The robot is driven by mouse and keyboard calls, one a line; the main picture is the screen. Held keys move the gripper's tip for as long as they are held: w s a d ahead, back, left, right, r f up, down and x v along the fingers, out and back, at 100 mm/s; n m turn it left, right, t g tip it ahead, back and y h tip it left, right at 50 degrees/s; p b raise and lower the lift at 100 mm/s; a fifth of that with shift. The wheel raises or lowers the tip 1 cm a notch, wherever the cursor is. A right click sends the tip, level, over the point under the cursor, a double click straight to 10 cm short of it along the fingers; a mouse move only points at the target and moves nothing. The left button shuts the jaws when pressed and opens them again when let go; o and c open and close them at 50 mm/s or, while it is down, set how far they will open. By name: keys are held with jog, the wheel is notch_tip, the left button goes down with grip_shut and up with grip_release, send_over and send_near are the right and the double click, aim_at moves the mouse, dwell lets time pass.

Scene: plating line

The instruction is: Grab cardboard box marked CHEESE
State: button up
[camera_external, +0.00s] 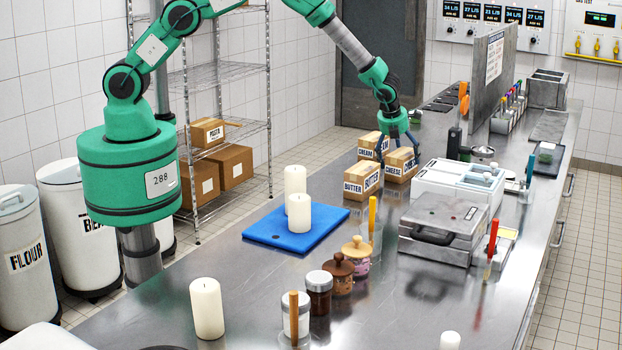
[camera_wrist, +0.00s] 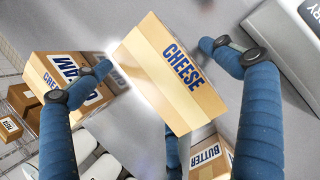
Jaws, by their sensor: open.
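The cardboard box marked CHEESE (camera_external: 400,166) stands on the steel counter, beside the boxes marked CREAM and BUTTER. In the wrist view the CHEESE box (camera_wrist: 172,72) lies between my two blue fingers, its label facing the camera. My gripper (camera_external: 398,143) is open above and around the box in the external view. In the wrist view my gripper (camera_wrist: 160,72) has its left fingertip over the CREAM box side and its right fingertip beside the CHEESE box, with a gap. I cannot tell whether either finger touches a box.
The CREAM box (camera_external: 370,145) is close behind to the left, and the BUTTER box (camera_external: 361,181) is close in front. A white container unit (camera_external: 455,190) stands to the right. A blue board (camera_external: 325,222) with candles lies nearer the camera. Bare counter lies left of the boxes.

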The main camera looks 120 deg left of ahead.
jog(key=shift+f, duration=0.15)
dwell(0.4)
jog(key=c, duration=1.8)
jog(key=shift+r, duration=5.3)
